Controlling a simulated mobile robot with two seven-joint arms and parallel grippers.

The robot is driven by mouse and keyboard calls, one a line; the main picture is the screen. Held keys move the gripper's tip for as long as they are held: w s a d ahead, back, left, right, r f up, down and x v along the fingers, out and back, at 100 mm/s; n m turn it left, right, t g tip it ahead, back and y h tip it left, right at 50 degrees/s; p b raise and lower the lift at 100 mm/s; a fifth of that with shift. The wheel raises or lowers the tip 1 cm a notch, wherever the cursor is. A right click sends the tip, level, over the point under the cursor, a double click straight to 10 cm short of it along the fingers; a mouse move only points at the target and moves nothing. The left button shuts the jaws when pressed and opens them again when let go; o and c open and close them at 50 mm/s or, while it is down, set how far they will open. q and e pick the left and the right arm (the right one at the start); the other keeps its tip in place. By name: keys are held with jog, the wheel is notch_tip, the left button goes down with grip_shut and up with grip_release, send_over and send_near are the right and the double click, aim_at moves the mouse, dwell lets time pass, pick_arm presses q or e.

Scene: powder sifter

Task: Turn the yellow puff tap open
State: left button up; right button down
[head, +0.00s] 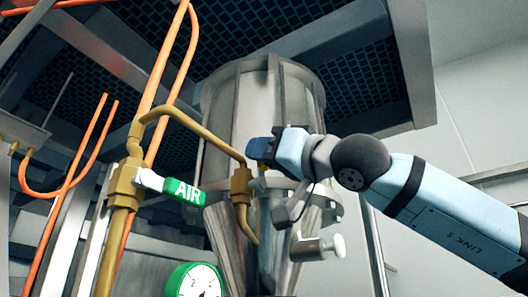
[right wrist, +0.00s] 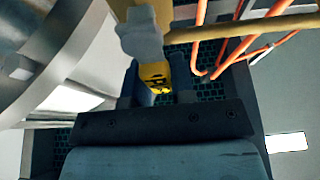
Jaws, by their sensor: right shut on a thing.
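The yellow puff tap handle (right wrist: 154,77), with black lettering, sits between the fingers of my right gripper in the right wrist view. A grey block covers its upper end. My right gripper (head: 264,151) is shut on this handle, in front of the steel hopper. In the head view the gripper hides nearly all of the handle. The brass valve body (head: 241,186) stands just left of and below the gripper, on a bent brass pipe. My left gripper is not in view.
A green AIR handle (head: 184,191) points right from a brass valve on the left pipe. A pressure gauge (head: 196,283) is below it. The steel hopper (head: 228,110) stands behind, with a knob (head: 338,246) low on the right. Orange hoses (head: 166,60) run at left.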

jog(key=c, duration=1)
grip_release()
jog(key=shift+o, duration=0.2)
jog(key=shift+f, duration=0.1)
jog(key=shift+s+d+f, duration=0.15)
jog(key=shift+d, duration=0.1)
jog(key=b+v, duration=0.4)
jog(key=v, duration=0.9)
